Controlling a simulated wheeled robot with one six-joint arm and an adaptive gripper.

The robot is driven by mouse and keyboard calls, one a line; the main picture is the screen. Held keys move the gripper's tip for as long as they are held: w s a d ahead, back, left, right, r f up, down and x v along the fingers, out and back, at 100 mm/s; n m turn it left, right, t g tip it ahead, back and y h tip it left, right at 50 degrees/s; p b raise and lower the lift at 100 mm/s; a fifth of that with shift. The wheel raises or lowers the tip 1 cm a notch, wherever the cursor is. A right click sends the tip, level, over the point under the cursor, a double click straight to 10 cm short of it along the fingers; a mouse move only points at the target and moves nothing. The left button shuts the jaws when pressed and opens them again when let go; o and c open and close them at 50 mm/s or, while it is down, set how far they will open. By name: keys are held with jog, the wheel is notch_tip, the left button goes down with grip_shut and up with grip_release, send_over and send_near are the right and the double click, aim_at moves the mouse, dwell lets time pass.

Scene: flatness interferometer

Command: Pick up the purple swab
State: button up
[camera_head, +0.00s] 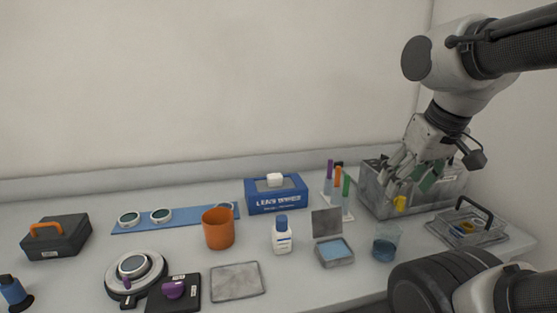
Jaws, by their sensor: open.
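The purple swab (329,171) stands upright in a small pale rack (347,216), at the left of an orange swab (338,179) and a green swab (346,187). Its lower part looks pale. My gripper (399,176) is open and points down at the right of the rack, over the left part of a grey metal bin (374,196). It is apart from the purple swab. The fingers overlap the bin in this view, so their exact height is hard to tell.
A wire basket (482,240), clear beaker (385,243), open grey box (335,263), white bottle (282,236), blue wipes box (291,201) and orange cup (218,229) stand around. A purple knob (174,289) sits on a black block.

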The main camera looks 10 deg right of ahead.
jog(key=w+r+m, duration=0.1)
jog(key=w, duration=0.2)
jog(key=w+r+m+g, duration=0.1)
jog(key=w+m, duration=0.1)
jog(key=w, duration=0.2)
jog(key=w+r+m, duration=0.2)
jog(key=w, duration=0.2)
jog(key=shift+d, duration=0.15)
jog(key=shift+c, duration=1.2)
jog(key=m+g+y, duration=0.1)
jog(key=m+g, duration=0.2)
jog(key=m, duration=1)
send_over(329, 177)
jog(key=w+d, duration=0.2)
notch_tip(329, 177, down, 13)
jog(key=f, duration=0.2)
jog(key=a+f, duration=0.1)
jog(key=f, duration=0.2)
jog(key=s+f, duration=0.1)
jog(key=f, duration=0.1)
jog(key=shift+a+f, duration=0.15)
jog(key=shift+a, duration=0.1)
jog(key=c, duration=0.8)
